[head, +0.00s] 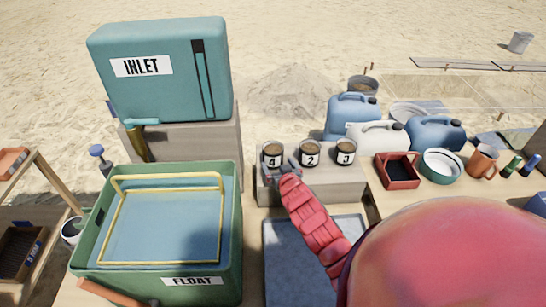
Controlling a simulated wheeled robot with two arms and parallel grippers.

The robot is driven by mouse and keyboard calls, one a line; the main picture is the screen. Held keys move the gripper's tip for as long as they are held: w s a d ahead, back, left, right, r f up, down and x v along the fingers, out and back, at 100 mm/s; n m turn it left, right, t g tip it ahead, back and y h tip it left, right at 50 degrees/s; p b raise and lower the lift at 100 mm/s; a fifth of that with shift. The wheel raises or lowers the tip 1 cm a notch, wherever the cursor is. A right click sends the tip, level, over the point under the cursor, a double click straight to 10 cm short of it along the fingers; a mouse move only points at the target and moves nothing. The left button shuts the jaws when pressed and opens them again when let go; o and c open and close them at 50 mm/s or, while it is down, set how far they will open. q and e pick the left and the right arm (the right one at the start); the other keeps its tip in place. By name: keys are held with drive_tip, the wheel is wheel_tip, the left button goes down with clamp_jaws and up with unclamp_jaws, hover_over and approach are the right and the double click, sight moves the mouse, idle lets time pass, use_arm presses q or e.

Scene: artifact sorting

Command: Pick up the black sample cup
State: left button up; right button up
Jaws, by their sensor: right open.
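Three small dark cups with white number labels stand in a row on a grey stone block: cup 4 (272,147), cup 2 (310,147) and cup 3 (346,145). All three look dark with brown contents, and I cannot tell which one is the black sample cup. My right gripper (281,170) is open at the front of cup 4, at the end of my red arm. It overlaps the lower part of that cup; I cannot tell whether they touch. My left gripper is not in view.
A green FLOAT tank (225,255) with water and a yellow frame stands left, below a teal INLET tank (150,90). Blue jugs (352,118) and a white jug (378,134) stand behind the cups. A red tray (397,184) and green-rimmed bowl (442,180) lie right.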

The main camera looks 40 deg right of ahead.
sight(275, 161)
drive_tip(key=shift+w, duration=0.45)
drive_tip(key=x, duration=0.1)
drive_tip(key=p+x, duration=0.1)
drive_tip(key=x, duration=0.1)
drive_tip(key=shift+w+r, duration=0.1)
drive_tip(key=shift+r, duration=0.1)
drive_tip(key=shift+w+d+f, duration=0.2)
drive_tip(key=shift+w+f, duration=0.1)
drive_tip(key=shift+w, duration=0.3)
drive_tip(key=c, duration=1.5)
